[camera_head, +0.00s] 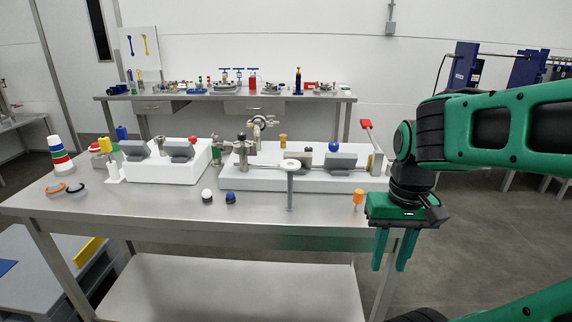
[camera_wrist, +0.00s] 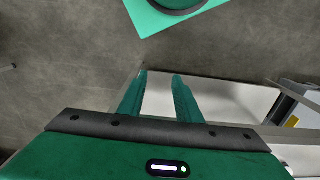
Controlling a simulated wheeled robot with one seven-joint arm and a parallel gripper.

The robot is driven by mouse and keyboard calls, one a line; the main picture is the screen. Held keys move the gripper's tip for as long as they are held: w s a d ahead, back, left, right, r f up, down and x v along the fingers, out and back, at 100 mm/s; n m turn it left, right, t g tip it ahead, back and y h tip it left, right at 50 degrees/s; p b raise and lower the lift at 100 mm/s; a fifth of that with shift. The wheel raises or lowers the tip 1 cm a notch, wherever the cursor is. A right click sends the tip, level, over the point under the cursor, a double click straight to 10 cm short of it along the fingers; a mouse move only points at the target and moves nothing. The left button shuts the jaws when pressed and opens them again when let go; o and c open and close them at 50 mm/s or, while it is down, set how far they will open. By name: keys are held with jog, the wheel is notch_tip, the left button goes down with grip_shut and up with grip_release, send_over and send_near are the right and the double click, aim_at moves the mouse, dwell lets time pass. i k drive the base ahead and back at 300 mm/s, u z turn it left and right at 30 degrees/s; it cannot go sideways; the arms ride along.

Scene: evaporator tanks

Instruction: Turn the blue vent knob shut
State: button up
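Several blue parts show in the head view, and I cannot tell for sure which is the vent knob. A round blue knob (camera_head: 334,147) stands on the right white block, behind a grey tilted plate. A blue knob (camera_head: 122,133) stands at the back left of the table. A small blue-topped cap (camera_head: 230,197) sits on the tabletop in front. My gripper (camera_head: 391,262) points down, open and empty, just off the table's front right corner. It is right of and nearer than all of these. The wrist view shows its two fingers (camera_wrist: 160,80) apart, with nothing between them.
The steel table (camera_head: 255,210) bears the right white block (camera_head: 350,180), a grey post with a round top (camera_head: 290,165), a red-ended lever (camera_head: 366,124) and an orange knob (camera_head: 358,196) near my gripper. Open floor (camera_head: 480,215) lies to the right.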

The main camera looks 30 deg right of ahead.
aim_at(334, 145)
jog(key=k, duration=1.2)
jog(key=z, duration=0.5)
jog(key=i, duration=1.45)
jog(key=z, duration=0.2)
